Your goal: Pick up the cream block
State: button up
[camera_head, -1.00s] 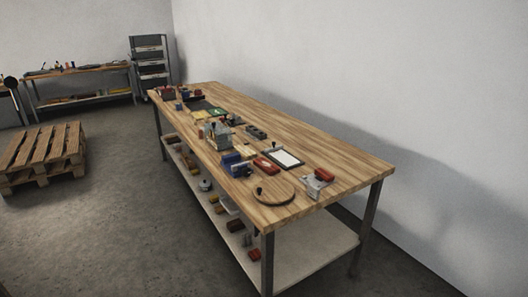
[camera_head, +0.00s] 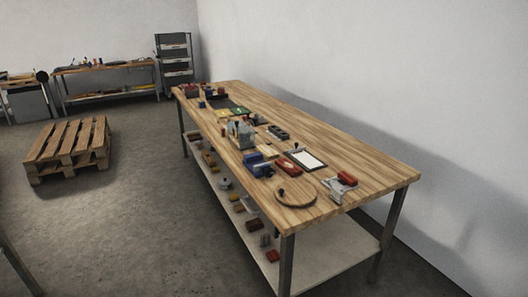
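I cannot make out a cream block for certain among the small items on the long wooden workbench (camera_head: 365,170). A small pale yellow piece (camera_head: 268,151) lies near the middle of the bench top, beside a blue item (camera_head: 258,164), but it is too small to tell what it is. Pale items also sit on the bench's lower shelf (camera_head: 325,262). My gripper is not in view.
A wooden pallet (camera_head: 68,150) lies on the floor at left. A second bench (camera_head: 105,70) and a dark shelf rack (camera_head: 174,60) stand at the back. A round wooden board (camera_head: 296,195) and a clipboard (camera_head: 308,158) lie on the workbench. Floor between pallet and bench is clear.

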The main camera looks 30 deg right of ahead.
aim_at(270, 153)
jog(key=i, duration=0.95)
jog(key=z, duration=0.05)
